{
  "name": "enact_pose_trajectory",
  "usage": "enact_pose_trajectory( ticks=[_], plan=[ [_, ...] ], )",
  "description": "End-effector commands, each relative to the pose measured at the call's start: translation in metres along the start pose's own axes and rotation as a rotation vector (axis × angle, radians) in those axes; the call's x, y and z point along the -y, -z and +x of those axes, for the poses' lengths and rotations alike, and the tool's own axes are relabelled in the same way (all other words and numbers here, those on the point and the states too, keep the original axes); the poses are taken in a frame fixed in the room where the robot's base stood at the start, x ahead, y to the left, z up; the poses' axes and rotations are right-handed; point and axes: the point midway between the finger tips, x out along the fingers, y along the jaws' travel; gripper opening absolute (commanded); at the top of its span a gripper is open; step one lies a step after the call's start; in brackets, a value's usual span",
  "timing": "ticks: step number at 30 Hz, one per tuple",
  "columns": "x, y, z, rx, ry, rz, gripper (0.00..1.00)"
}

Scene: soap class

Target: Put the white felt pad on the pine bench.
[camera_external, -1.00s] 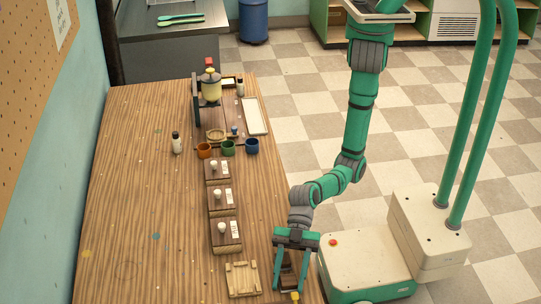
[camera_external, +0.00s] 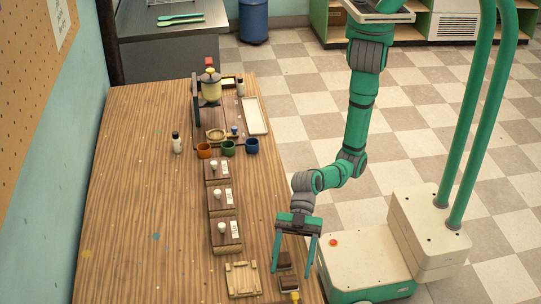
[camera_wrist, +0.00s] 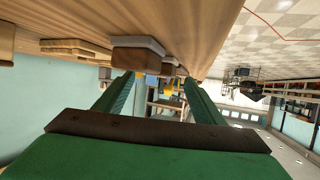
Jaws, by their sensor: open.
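A low pale slatted wooden stand, which looks like the pine bench (camera_external: 243,279), lies near the table's front edge; in the wrist view it is at upper left (camera_wrist: 75,48). To its right are two dark brown blocks, the farther (camera_external: 285,259) and the nearer (camera_external: 288,282). In the wrist view, which is upside down, the closest block (camera_wrist: 140,60) has a pale layer against the table, possibly the white felt pad (camera_wrist: 138,42). I cannot tell the pads' colours apart. My gripper (camera_external: 292,272) is open and empty, above and around the blocks' area, apart from them.
A small yellow object (camera_external: 295,296) lies at the table's front edge, close to the nearer block. Dark trays with pale knobs (camera_external: 226,232) stand in a row behind the slatted stand. Cups (camera_external: 227,148) stand farther back. The table's left half (camera_external: 140,220) is mostly clear.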

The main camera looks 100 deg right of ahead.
Motion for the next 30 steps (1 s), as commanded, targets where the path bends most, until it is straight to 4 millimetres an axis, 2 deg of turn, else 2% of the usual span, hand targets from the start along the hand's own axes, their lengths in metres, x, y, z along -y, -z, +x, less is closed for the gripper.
enact_pose_trajectory(
  ticks=[1,6,12,18,30],
  plan=[
    [-0.001,-0.001,-0.012,-0.001,-0.003,0.000,0.63],
    [-0.001,-0.001,-0.044,0.000,-0.002,0.000,0.63],
    [0.000,0.000,-0.069,-0.001,-0.001,0.000,0.63],
    [0.000,0.000,-0.076,0.000,0.000,0.000,0.63],
    [0.000,0.000,-0.076,0.000,0.000,0.000,0.63]
  ],
)
